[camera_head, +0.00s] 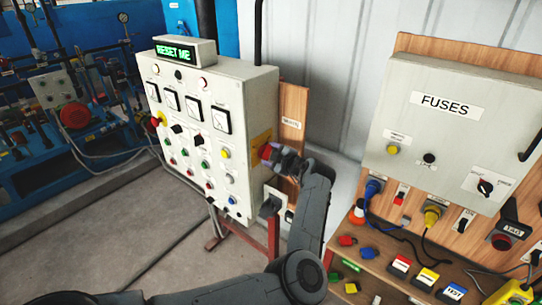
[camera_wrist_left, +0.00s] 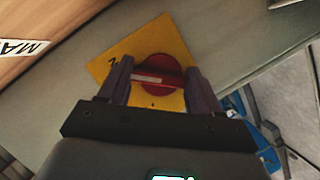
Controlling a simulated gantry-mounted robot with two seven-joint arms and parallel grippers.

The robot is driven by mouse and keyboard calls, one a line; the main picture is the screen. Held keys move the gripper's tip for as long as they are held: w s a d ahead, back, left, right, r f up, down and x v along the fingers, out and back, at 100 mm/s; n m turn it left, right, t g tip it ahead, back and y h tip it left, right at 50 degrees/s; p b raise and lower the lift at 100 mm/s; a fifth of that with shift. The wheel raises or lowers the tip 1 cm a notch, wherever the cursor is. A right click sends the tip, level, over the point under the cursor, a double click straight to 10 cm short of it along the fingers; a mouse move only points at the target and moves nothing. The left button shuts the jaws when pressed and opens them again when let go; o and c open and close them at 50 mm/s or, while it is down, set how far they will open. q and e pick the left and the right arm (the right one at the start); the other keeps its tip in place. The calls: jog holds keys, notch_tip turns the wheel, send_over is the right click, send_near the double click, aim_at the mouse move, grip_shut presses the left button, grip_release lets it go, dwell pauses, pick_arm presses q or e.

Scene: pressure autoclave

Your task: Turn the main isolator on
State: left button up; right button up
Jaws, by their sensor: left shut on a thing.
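The main isolator is a red rotary knob (camera_head: 265,152) on a yellow plate (camera_head: 261,140), on the right side face of the grey control cabinet (camera_head: 250,100). In the left wrist view the red knob (camera_wrist_left: 160,62) sits on its tilted yellow square plate (camera_wrist_left: 120,57), with small dark marks on it. My left gripper (camera_head: 271,155) reaches the knob from the right. In the wrist view the fingers of my left gripper (camera_wrist_left: 159,80) are on either side of the knob's bar and shut on it. The right gripper is not in view.
A "RESET ME" display (camera_head: 176,53) tops the cabinet, whose front has dials, buttons and lamps. A grey FUSES box (camera_head: 445,140) hangs on a wooden board at right, above a bench (camera_head: 395,280) with coloured plugs. Grey floor (camera_head: 120,235) is open at left.

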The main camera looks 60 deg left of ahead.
pick_arm(q)
jog(key=shift+r+m, duration=0.15)
jog(key=shift+m, duration=0.25)
jog(key=o, duration=1)
jog(key=shift+d, duration=0.1)
jog(key=shift+b+v, duration=1.35)
jog(key=shift+v, duration=3.9)
jog(key=shift+w+r, duration=0.1)
jog(key=shift+w, duration=0.05)
